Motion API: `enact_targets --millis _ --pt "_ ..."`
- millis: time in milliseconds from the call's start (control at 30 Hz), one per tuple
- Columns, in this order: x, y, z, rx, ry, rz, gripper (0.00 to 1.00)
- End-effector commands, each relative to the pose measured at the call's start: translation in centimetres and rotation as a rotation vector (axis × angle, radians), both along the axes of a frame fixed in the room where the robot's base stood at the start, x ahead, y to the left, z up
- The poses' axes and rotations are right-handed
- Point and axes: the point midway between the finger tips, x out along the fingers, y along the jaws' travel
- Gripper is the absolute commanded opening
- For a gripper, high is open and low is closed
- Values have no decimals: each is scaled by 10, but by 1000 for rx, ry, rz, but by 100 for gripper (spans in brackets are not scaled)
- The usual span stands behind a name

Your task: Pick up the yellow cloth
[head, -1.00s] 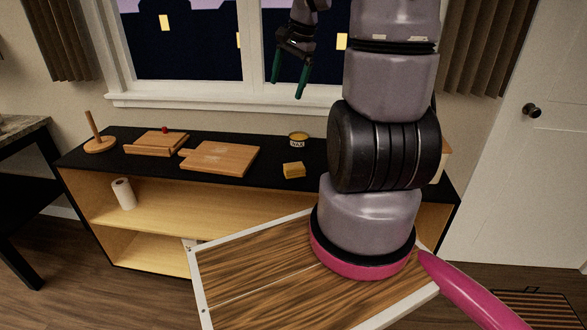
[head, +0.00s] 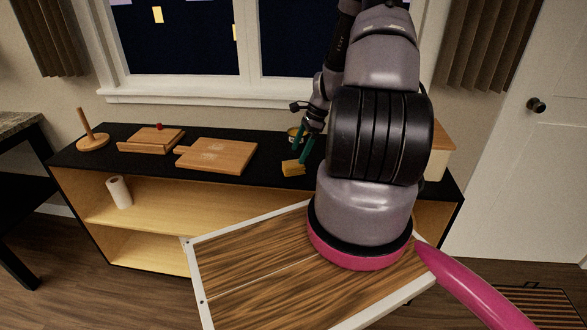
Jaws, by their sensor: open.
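The yellow cloth (head: 292,168) is a small folded block lying on the black top of the low cabinet (head: 140,176), right of the cutting board. My gripper (head: 303,150) is open, with its green fingers pointing down just above and behind the cloth. The fingers overlap the cloth's upper right edge in this view. I cannot tell whether they touch it. The gripper looks empty.
A tin (head: 293,132) stands behind the cloth, partly hidden by my gripper. A cutting board (head: 217,155), a wooden box with a red knob (head: 152,140) and a wooden towel holder (head: 92,141) stand to the left. A paper roll (head: 119,192) stands on the shelf below.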

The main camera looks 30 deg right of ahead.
Motion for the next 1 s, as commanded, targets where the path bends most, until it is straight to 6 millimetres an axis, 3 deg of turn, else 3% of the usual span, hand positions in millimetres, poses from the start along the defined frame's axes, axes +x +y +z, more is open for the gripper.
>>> enact_targets --millis 500,800,1000 --pt "5 20 -55 0 1 1 98" --pt "6 21 -60 -1 -1 1 98" --pt "6 21 -59 -1 -1 1 21"
